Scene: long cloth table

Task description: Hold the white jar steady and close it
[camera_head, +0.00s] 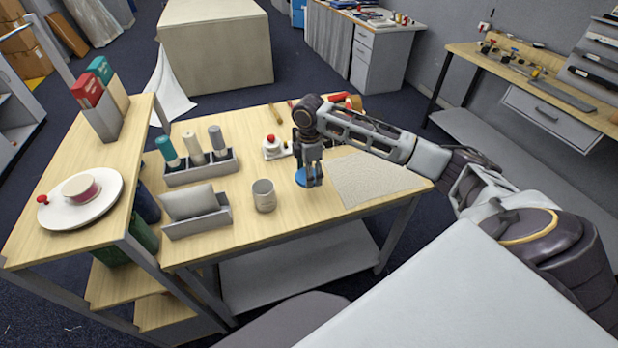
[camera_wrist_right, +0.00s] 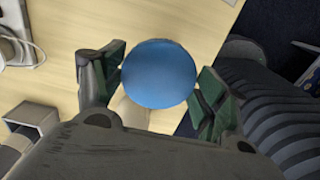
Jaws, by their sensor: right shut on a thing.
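A pale grey-white jar (camera_head: 263,196) stands upright on the wooden table, near its front edge, and its top looks open. A round blue lid (camera_wrist_right: 158,74) sits between the fingers of my right gripper (camera_wrist_right: 158,88) in the right wrist view. In the head view the right gripper (camera_head: 312,180) points down at the table, to the right of the jar and apart from it. The blue lid (camera_head: 301,178) shows partly behind its fingers. My right gripper is shut on the lid. My left gripper is not in view.
A grey tray (camera_head: 200,172) with several bottles and a grey holder (camera_head: 197,225) stand left of the jar. A white item with a red knob (camera_head: 272,148) stands behind it. A beige mat (camera_head: 370,180) lies to the right. Bare table lies around the jar.

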